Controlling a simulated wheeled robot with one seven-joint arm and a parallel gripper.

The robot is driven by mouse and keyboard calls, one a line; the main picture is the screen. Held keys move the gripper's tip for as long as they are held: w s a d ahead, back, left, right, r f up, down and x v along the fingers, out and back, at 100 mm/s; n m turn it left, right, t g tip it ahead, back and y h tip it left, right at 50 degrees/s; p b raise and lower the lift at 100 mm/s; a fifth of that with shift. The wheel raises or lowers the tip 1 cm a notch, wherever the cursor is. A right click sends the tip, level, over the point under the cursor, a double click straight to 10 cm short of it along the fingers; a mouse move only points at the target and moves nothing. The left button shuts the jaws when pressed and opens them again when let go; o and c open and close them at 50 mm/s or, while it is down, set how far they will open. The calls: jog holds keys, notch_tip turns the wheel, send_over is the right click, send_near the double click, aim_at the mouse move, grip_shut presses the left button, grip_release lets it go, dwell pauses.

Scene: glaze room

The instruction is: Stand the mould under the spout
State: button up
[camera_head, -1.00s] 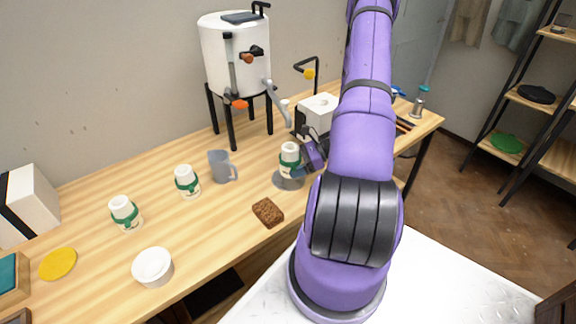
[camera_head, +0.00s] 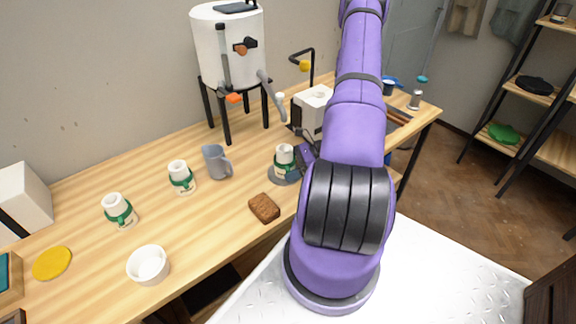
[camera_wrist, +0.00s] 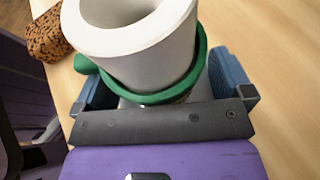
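A white mould with a green band (camera_head: 284,158) stands upright at the grey disc (camera_head: 275,179), below the end of the tank's slanting spout (camera_head: 270,88). I cannot tell whether its base touches the disc. My gripper (camera_head: 304,157) is at its right side. In the wrist view the mould (camera_wrist: 140,45) fills the space between the blue-grey fingers of my gripper (camera_wrist: 163,85), which look closed on its green band. Its base is hidden there. Two similar banded moulds, one at the left (camera_head: 118,210) and one in the middle (camera_head: 181,176), stand apart.
A white tank (camera_head: 225,45) on black legs stands at the back. A grey mug (camera_head: 214,162), a brown sponge-like block (camera_head: 264,208), a white bowl (camera_head: 148,265) and a yellow disc (camera_head: 52,263) lie around. A white block (camera_head: 311,108) stands behind my gripper.

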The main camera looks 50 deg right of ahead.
jog(key=shift+d+r, duration=0.15)
jog(key=shift+r, duration=0.05)
jog(key=v, duration=1.1)
jog(key=shift+s+d+r, duration=0.2)
jog(key=shift+s+d, duration=0.05)
jog(key=shift+d, duration=0.05)
